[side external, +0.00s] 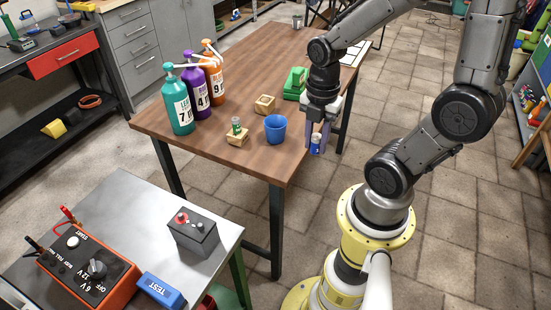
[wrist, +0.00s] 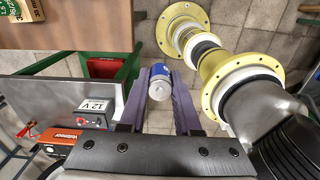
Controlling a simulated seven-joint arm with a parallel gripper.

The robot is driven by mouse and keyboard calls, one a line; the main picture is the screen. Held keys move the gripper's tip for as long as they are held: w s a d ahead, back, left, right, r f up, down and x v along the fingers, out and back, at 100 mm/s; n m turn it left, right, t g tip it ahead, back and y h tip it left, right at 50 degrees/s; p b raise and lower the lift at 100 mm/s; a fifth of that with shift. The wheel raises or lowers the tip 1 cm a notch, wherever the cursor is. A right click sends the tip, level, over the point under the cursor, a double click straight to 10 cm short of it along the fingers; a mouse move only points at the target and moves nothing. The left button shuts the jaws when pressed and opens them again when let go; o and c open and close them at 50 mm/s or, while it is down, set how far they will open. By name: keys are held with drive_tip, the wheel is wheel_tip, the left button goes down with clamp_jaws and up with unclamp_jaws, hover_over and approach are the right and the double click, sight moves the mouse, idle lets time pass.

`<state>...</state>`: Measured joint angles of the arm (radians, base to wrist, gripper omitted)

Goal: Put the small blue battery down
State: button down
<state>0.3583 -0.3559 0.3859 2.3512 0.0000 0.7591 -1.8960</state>
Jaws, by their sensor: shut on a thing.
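A small blue battery (side external: 316,143) with a silver end is held between the purple fingers of my gripper (side external: 318,138). In the wrist view, the battery (wrist: 160,87) sits between the two fingers (wrist: 160,95), its silver end facing the camera. The gripper points down, just off the right edge of the wooden table (side external: 200,140), with floor tiles beneath it in the wrist view. A green battery (side external: 236,123) stands in a small wooden block (side external: 237,138) on the table. Another wooden block (side external: 264,104) shows no battery in it.
A blue cup (side external: 275,129) stands near the table's edge, left of my gripper. The metal table (side external: 130,200) holds a black 12 V battery (side external: 193,232), an orange tester (side external: 88,265) and a blue TEST box (side external: 161,290).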

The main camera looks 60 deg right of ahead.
drive_tip(key=shift+d+r, duration=0.1)
drive_tip(key=shift+d, duration=0.05)
drive_tip(key=w+d+f, duration=0.3)
drive_tip(key=w+f, duration=0.2)
drive_tip(key=w, duration=0.4)
hover_over(275, 159)
drive_tip(key=s, duration=0.1)
wheel_tip(275, 159, down, 4)
drive_tip(key=shift+r, duration=0.1)
drive_tip(key=shift+w+d+f, duration=0.1)
drive_tip(key=shift+w+f, duration=0.15)
drive_tip(key=shift+f, duration=0.7)
drive_tip(key=shift+w+d+f, duration=0.1)
drive_tip(key=shift+w+f, duration=0.1)
drive_tip(key=shift+f, duration=0.75)
drive_tip(key=shift+a+f, duration=0.1)
drive_tip(key=shift+f, duration=0.1)
drive_tip(key=c, duration=0.6)
unclamp_jaws()
